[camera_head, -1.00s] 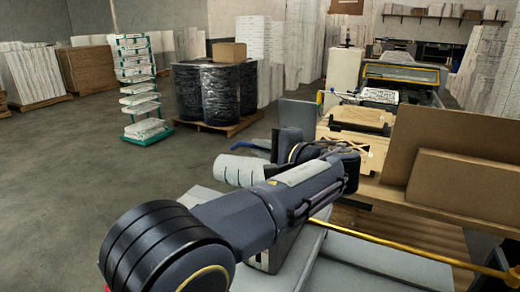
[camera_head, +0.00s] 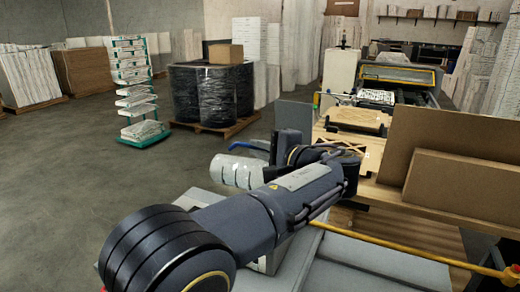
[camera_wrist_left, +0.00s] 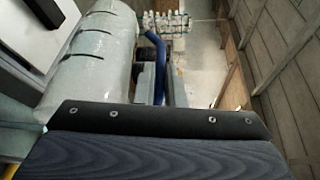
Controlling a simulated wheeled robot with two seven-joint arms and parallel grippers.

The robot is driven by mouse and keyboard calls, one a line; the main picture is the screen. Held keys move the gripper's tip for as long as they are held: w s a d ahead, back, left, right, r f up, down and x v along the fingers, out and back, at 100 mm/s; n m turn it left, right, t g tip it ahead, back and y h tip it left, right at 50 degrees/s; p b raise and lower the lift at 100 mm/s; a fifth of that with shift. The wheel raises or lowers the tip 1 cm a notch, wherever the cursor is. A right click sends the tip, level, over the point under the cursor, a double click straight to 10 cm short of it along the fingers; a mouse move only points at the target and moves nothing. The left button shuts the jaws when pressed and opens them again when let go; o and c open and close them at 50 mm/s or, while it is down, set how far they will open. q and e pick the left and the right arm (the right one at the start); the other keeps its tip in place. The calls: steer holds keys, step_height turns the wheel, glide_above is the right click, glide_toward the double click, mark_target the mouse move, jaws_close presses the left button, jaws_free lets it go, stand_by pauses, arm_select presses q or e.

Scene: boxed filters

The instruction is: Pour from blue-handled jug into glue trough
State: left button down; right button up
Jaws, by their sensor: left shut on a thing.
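The jug (camera_head: 237,171) is whitish and translucent with a blue handle (camera_head: 247,146). In the head view it lies nearly on its side, with one end toward the left. My left gripper (camera_head: 270,147) is shut on the blue handle, to the right of the jug's body. In the left wrist view the blue handle (camera_wrist_left: 157,62) passes between the fingers, and the pale jug body (camera_wrist_left: 92,65) is at the left. I cannot make out the glue trough for certain. My right gripper is not in view.
A machine (camera_head: 398,77) stands at the back right, with wooden boards (camera_head: 357,117) before it. Brown panels (camera_head: 460,180) stand at the right. A yellow rail (camera_head: 400,252) crosses the lower right. Black-wrapped drums (camera_head: 219,96) and a green rack (camera_head: 143,132) stand behind open floor (camera_head: 60,200).

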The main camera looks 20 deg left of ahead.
arm_select(q)
steer(key=shift+s+d+r+m+t+y+b, duration=0.1)
steer(key=shift+d+r+m+t+y+b, duration=0.15)
steer(key=shift+d+y, duration=0.3)
steer(key=shift+s+d+m+t+y+b, duration=0.2)
steer(key=shift+d+t+y, duration=0.15)
steer(key=shift+d, duration=0.35)
steer(key=shift+s+d+r+m+t+y+b, duration=0.1)
steer(key=shift+d+r+m+t+y+b, duration=0.2)
steer(key=shift+d, duration=0.35)
stand_by(2.0)
